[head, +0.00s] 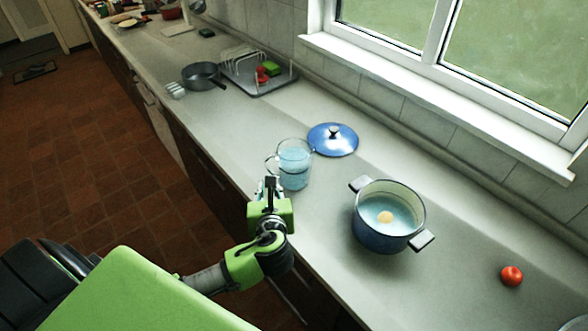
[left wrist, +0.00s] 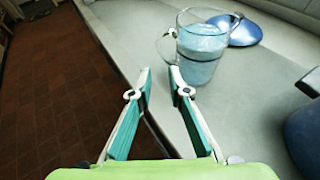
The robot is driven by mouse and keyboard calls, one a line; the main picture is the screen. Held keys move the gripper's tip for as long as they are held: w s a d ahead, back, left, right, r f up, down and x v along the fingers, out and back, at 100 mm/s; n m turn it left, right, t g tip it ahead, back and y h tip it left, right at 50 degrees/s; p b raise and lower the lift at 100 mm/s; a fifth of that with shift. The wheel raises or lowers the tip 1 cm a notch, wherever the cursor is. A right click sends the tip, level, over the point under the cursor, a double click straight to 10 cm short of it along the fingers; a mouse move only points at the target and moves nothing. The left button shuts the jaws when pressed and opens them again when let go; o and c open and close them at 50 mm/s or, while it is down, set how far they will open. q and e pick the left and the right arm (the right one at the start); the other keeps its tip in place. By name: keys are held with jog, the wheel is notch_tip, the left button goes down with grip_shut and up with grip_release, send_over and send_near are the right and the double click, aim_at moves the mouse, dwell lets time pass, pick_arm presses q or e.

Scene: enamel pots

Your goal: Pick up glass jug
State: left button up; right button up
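The glass jug (head: 294,165) stands upright on the counter with pale blue liquid in it. It also shows in the left wrist view (left wrist: 202,48), with its handle on the left side, towards my gripper. My left gripper (head: 270,186) is just in front of the jug, at the counter's front edge. In the left wrist view the two fingers (left wrist: 159,82) are spread apart with nothing between them. The fingertips are close to the handle, but whether they touch it I cannot tell. My right gripper is in neither view.
A blue lid (head: 333,140) lies behind the jug. A blue pot (head: 381,243) with liquid and a yolk-like yellow spot stands to the right. A tomato (head: 512,275) lies farther right. A dark pan (head: 202,76) and a dish rack (head: 262,84) stand farther left.

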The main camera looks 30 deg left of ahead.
aim_at(267, 166)
pick_arm(q)
jog(key=p+x, duration=0.1)
jog(key=x, duration=0.6)
jog(key=shift+w+a+f, duration=0.15)
jog(key=shift+w+a, duration=0.35)
jog(key=shift+w, duration=0.15)
jog(key=p+x, duration=0.1)
jog(key=x, duration=0.2)
jog(key=shift+w+a, duration=0.1)
jog(key=shift+w, duration=0.1)
jog(key=shift+w+a+f, duration=0.15)
jog(key=shift+w+a, duration=0.1)
jog(key=shift+w, duration=0.2)
grip_shut()
jog(key=shift+s, duration=0.1)
